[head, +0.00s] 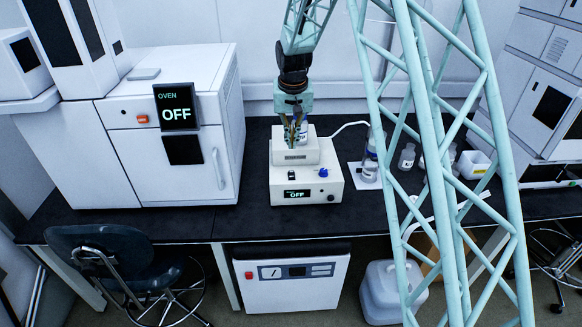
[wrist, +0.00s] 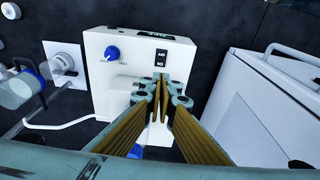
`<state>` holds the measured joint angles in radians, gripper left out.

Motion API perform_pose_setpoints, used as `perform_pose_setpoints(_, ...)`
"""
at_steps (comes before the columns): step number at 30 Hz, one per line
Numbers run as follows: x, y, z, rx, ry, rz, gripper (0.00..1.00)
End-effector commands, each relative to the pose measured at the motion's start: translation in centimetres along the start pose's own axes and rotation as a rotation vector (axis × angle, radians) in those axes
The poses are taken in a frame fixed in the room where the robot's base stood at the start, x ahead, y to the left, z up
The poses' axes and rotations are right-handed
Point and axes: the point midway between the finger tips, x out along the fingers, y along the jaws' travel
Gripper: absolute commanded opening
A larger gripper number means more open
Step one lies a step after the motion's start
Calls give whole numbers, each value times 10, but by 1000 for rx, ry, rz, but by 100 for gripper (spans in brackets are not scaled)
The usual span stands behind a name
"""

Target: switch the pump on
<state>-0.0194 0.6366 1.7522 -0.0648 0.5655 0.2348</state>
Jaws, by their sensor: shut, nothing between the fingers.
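The pump (head: 283,199) is a white box on the dark bench with a raised rear block, and its small front display reads OFF. A black rocker switch (head: 291,175) sits on its top left, with a blue knob (head: 323,172) to the right. In the wrist view the pump (wrist: 100,75) appears turned round, with the switch (wrist: 160,60) just beyond my fingertips and the knob (wrist: 112,53) to their left. My gripper (head: 297,143) is shut and empty, pointing down over the pump's rear block. In the wrist view my gripper (wrist: 161,84) appears apart from the switch.
A white oven (head: 170,85) with an OFF display stands left of the pump. Bottles (head: 406,156) and a white container (head: 474,165) stand to the right. A blue-marked bottle (head: 301,133) is partly hidden behind my gripper. Bare bench lies in front of the pump.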

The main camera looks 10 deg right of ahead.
Motion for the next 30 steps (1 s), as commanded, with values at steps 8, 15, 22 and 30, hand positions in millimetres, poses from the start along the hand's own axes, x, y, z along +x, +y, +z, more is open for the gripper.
perform_pose_setpoints(8, 4, 0, 0, 0, 0, 0, 0)
perform_pose_setpoints(15, 21, 0, 1, 0, -3, 0, 0)
perform_pose_setpoints(22, 47, 0, 1, 0, -3, 0, 0)
perform_pose_setpoints(30, 78, 0, 1, 0, -2, 0, 0)
